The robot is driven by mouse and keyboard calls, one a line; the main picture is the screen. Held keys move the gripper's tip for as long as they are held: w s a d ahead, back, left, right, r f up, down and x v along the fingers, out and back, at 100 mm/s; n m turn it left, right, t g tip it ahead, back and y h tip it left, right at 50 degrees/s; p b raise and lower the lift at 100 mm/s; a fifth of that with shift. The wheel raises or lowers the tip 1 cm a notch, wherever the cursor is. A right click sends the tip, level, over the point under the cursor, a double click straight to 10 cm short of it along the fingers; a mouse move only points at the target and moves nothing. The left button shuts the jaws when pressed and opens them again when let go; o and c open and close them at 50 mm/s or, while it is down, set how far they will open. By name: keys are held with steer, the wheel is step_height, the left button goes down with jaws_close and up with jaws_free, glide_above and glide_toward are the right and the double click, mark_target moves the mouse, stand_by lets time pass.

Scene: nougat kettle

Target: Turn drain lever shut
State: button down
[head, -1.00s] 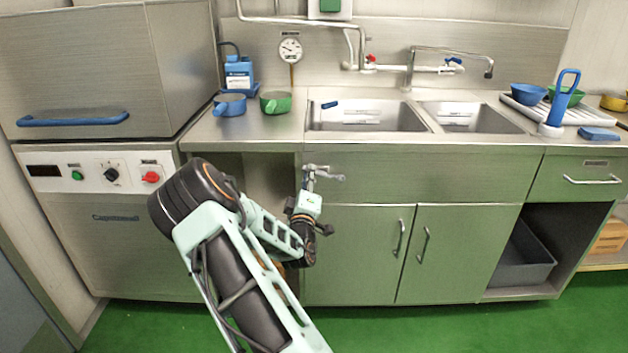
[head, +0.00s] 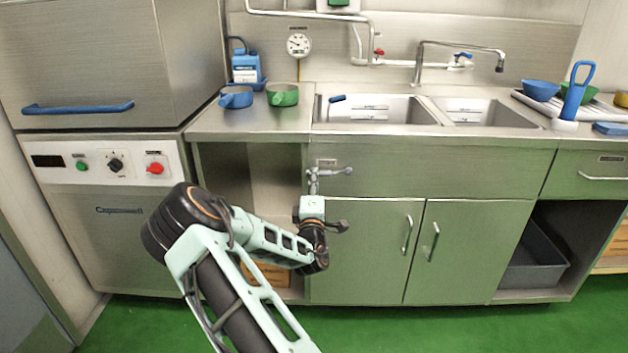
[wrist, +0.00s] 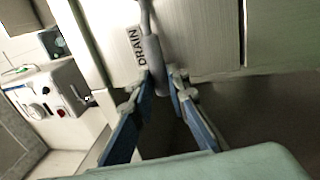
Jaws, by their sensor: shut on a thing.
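The drain lever (head: 342,171) is a grey handle on the cabinet front below the left sink basin. In the head view it lies roughly level, reaching right from my gripper's fingers. My gripper (head: 314,180) is in front of the cabinet, fingers upward. In the wrist view the lever (wrist: 152,52) runs down from the top edge beside the DRAIN label (wrist: 135,46). Its lower end sits between the tips of my gripper (wrist: 159,84), which is shut on it. The far side of the grip is hidden.
Cabinet doors (head: 380,250) with upright handles are to the right. An open bay (head: 248,190) lies behind my arm on the left. A machine (head: 110,225) with knobs stands further left. The counter edge (head: 400,132) overhangs above; the green floor in front is clear.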

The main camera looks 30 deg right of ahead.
steer(key=c, duration=2.2)
jaws_free()
steer(key=shift+o, duration=0.2)
steer(key=v, duration=1.2)
steer(key=shift+a, duration=0.1)
